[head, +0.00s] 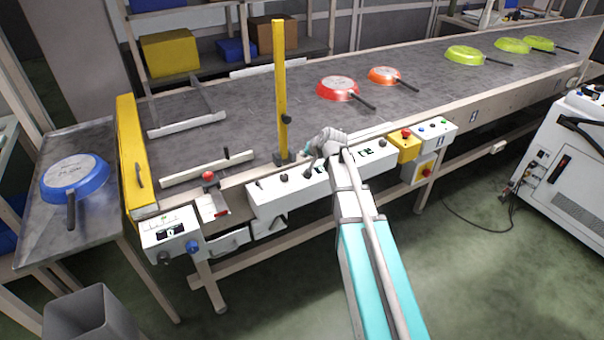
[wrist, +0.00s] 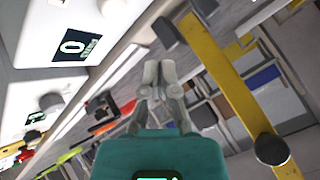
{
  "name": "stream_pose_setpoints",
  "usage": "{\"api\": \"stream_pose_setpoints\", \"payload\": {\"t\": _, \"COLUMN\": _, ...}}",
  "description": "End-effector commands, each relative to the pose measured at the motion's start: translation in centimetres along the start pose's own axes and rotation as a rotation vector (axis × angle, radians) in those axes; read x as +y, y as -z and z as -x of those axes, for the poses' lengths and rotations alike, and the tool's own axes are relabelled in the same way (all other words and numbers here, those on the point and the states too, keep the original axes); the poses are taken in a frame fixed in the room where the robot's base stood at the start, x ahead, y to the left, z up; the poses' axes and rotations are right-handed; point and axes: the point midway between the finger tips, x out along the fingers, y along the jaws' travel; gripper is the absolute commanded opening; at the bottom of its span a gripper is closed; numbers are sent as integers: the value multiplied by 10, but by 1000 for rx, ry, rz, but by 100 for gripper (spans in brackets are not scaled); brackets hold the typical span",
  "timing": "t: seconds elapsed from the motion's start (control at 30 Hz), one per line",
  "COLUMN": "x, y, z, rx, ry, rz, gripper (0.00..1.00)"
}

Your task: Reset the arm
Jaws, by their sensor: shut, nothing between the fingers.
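My arm (head: 375,270) reaches from the bottom of the head view toward the conveyor's front control panel (head: 275,195). Its wrist end (head: 328,140) is just right of the yellow post (head: 281,85). My gripper (wrist: 158,70) shows in the wrist view with its two grey fingers together and empty. In that view the yellow post (wrist: 228,80) is to the right of the fingers, and a panel with a display reading 0 (wrist: 75,45) is to the left. The fingertips are small and hard to make out in the head view.
Red (head: 338,89) and orange (head: 384,75) pans and several green pans lie on the conveyor (head: 240,110). A blue pan (head: 75,178) lies on the left side table (head: 105,225). A grey bin (head: 85,315) stands at lower left. A white machine (head: 560,170) stands at right.

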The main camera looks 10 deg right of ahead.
Motion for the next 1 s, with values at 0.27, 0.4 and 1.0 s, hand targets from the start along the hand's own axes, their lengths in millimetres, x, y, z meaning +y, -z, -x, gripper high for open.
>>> {"api": "stream_pose_setpoints", "payload": {"t": 0.27, "x": 0, "y": -2, "z": 2, "rx": -5, "ry": -3, "rz": 3, "gripper": 0}}
{"api": "stream_pose_setpoints", "payload": {"t": 0.4, "x": -2, "y": -19, "z": 15, "rx": -49, "ry": -28, "rz": 34, "gripper": 0}}
{"api": "stream_pose_setpoints", "payload": {"t": 1.0, "x": 18, "y": -188, "z": 186, "rx": -596, "ry": -400, "rz": 328, "gripper": 0}}
